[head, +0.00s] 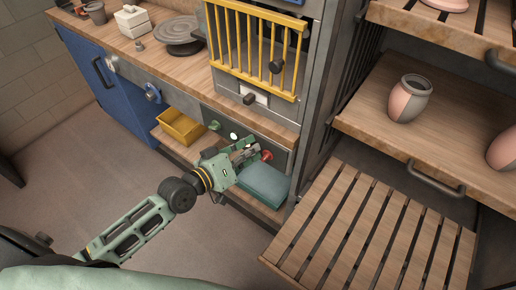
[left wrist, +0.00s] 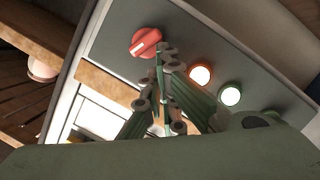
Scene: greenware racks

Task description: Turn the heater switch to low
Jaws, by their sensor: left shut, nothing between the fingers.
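A red rotary knob (head: 267,155) sits on the dark control panel (head: 280,160) under the wooden worktop. In the left wrist view the red knob (left wrist: 146,42) has a pale pointer mark and is seen at an angle; no scale labels are readable. I take it for the heater switch. My left gripper (head: 250,150) is in front of the panel, just left of the knob. Its fingers are shut and empty, with the tips (left wrist: 164,52) close beside the knob; I cannot tell whether they touch. My right gripper is not in view.
An orange-lit lamp (left wrist: 200,75) and a white lamp (left wrist: 230,94) are on the panel. A green knob (head: 214,125) sits farther left. Below are a yellow bin (head: 181,127) and a teal folded stack (head: 264,184). A slatted shelf (head: 370,225) juts out at right.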

